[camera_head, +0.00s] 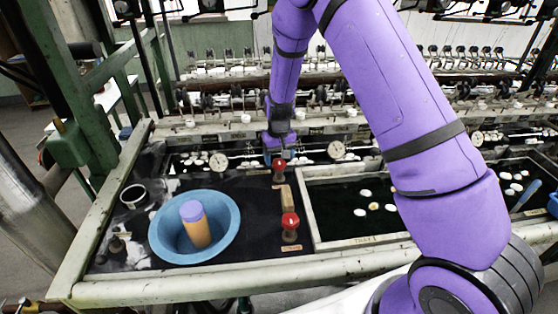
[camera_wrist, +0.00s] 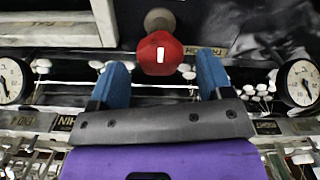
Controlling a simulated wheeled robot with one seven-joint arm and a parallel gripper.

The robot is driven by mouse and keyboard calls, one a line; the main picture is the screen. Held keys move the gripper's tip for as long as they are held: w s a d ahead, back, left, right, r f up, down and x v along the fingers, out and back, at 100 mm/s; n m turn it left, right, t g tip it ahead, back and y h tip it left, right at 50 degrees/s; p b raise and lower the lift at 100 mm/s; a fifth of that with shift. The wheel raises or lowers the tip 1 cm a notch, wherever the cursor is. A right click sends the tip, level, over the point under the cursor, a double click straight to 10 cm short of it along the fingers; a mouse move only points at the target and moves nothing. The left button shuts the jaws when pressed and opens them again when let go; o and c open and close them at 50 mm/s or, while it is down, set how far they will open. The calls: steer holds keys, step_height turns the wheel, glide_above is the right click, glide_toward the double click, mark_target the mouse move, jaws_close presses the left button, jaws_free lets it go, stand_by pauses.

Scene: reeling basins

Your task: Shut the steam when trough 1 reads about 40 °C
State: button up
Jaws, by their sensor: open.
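My gripper (camera_head: 279,157) is open, its blue fingers just behind the far red knob (camera_head: 279,166) in the head view. In the wrist view that red knob (camera_wrist: 160,53) shows between and just beyond the two blue fingertips; I cannot tell whether they touch it. A second red knob (camera_head: 290,221) stands nearer, with a small unreadable label before it. The trough (camera_head: 318,222) right of the knobs holds dark water and several white cocoons. Round dial gauges (camera_head: 218,162) (camera_head: 336,150) stand behind; the wrist view shows dials (camera_wrist: 9,80) (camera_wrist: 300,82) at both sides. Their readings are too small to tell.
A blue basin (camera_head: 165,235) with an orange, purple-capped cylinder (camera_head: 197,228) stands left of the knobs. A dark cup (camera_head: 133,195) is farther left. Another trough with cocoons (camera_head: 515,187) lies at right. A reeling frame with several spools (camera_head: 210,90) spans the back.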

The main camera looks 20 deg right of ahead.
mark_target(279, 161)
step_height(279, 161, up, 9)
stand_by(0.3)
